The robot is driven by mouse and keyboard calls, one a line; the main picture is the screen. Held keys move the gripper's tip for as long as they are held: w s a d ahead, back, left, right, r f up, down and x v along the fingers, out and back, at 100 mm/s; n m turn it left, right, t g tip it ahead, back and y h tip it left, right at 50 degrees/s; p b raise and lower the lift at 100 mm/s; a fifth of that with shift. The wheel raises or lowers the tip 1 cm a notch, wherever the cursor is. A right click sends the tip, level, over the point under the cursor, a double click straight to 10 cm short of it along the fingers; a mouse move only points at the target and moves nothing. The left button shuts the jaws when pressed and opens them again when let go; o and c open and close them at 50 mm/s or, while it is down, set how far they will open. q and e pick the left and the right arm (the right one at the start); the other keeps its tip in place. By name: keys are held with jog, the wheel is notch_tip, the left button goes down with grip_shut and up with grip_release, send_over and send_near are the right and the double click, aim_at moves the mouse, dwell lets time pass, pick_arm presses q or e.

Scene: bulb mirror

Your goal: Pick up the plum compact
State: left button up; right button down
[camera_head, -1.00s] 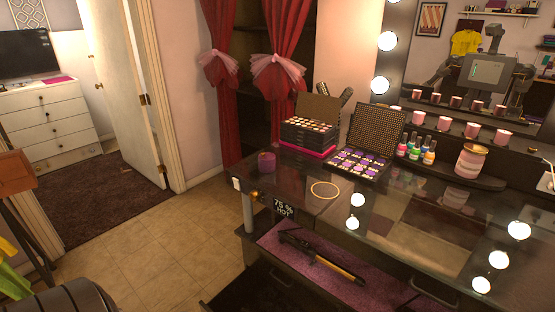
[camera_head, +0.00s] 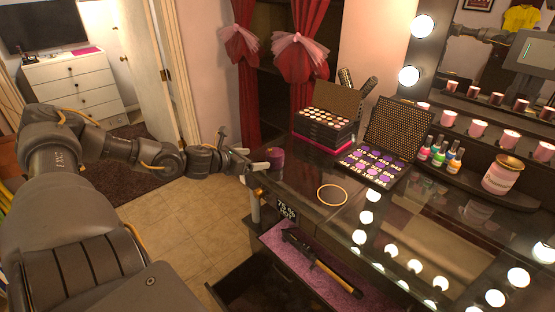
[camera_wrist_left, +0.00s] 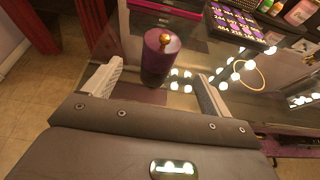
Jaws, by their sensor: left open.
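The plum compact (camera_head: 276,157) is a dark purple, upright round piece at the left end of the glass-topped vanity (camera_head: 297,178). In the left wrist view the plum compact (camera_wrist_left: 161,58) shows a gold knob on its top. My left gripper (camera_head: 259,164) reaches in from the left, close beside the compact. In the left wrist view its two pale fingers (camera_wrist_left: 160,72) are spread wide, with the compact in line with the gap between them. I see no clear contact. My right gripper is not in view.
A gold ring (camera_head: 332,195), an open purple palette (camera_head: 372,165) and a stacked makeup case (camera_head: 325,127) lie right of the compact. Nail polish bottles (camera_head: 440,152) and a striped jar (camera_head: 502,175) stand farther right. A purple-lined drawer (camera_head: 300,262) holds a styling iron (camera_head: 322,265).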

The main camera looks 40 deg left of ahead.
aim_at(268, 156)
pick_arm(q)
jog(key=shift+w+f+b, duration=0.1)
jog(key=shift+w+b, duration=0.05)
jog(key=shift+b, duration=0.15)
jog(key=b+x, duration=0.2)
jog(key=shift+w+d+f, duration=0.1)
jog(key=shift+w+d, duration=0.05)
jog(key=shift+w, duration=0.55)
jog(key=shift+w+f+p, duration=0.1)
jog(key=shift+w+p, duration=0.35)
jog(key=shift+w+d+f, duration=0.1)
jog(key=shift+w+f, duration=0.2)
jog(key=shift+w, duration=0.1)
jog(key=shift+w+r+p, duration=0.1)
jog(key=shift+w+p, duration=0.35)
jog(key=shift+p, duration=0.05)
jog(key=p+x, duration=0.1)
jog(key=x, duration=0.2)
jog(key=shift+w+p, duration=0.25)
jog(key=shift+p, duration=0.05)
jog(key=shift+w+f, duration=0.35)
jog(key=shift+f, duration=0.05)
jog(key=c, duration=1.1)
